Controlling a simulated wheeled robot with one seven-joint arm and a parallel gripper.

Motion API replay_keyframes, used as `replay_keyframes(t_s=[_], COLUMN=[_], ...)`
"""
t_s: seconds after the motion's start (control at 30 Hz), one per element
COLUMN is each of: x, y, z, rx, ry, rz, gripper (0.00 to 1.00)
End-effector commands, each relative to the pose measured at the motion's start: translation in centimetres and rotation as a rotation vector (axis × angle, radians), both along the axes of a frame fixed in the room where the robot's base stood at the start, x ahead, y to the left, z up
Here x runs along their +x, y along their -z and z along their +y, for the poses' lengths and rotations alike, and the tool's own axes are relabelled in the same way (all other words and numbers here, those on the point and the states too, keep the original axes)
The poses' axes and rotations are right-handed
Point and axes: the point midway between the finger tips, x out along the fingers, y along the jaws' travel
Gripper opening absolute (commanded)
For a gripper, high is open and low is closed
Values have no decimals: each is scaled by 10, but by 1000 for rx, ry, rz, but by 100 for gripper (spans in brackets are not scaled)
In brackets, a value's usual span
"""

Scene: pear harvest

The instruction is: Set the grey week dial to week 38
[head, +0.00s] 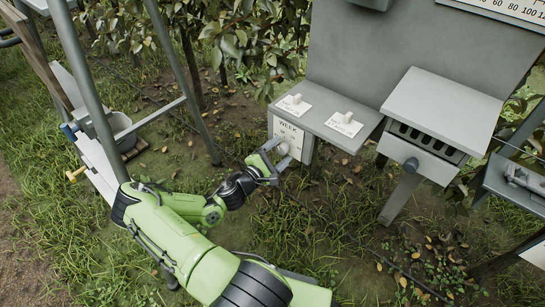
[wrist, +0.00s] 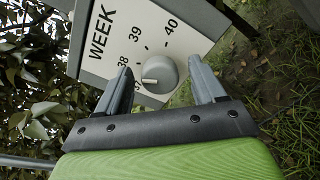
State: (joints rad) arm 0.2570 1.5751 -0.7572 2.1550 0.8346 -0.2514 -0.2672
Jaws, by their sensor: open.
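The grey week dial (wrist: 162,72) is a round knob on a white panel (head: 290,130) marked WEEK. In the wrist view the numbers 38, 39 and 40 show around it, with a partly hidden number below 38. A pale mark on the knob's lower left points away from 39 and 40, towards the lower left; its exact reading is unclear. My gripper (wrist: 160,84) is open, with one finger on each side of the knob in the picture. I cannot tell whether the fingers touch it. In the head view my gripper (head: 272,170) is just in front of the dial (head: 283,149).
A grey shelf (head: 325,113) with two labelled white switches juts out above the dial panel. A grey slotted box (head: 430,135) with a round knob stands to the right. A metal frame (head: 188,80) and a bucket (head: 120,128) are at the left. Grass lies below.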

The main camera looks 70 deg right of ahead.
Motion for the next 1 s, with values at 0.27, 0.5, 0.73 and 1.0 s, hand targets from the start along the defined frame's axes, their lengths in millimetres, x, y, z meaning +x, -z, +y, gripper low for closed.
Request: replay_keyframes(t_s=[0.27,0.5,0.73,1.0], x=[28,53,61,61], y=[-3,-2,-1,0], z=[60,118,142,142], rx=[3,2,0,0], ry=[-8,-7,-1,0], rz=[3,0,0,0], gripper=[69,69,69,69])
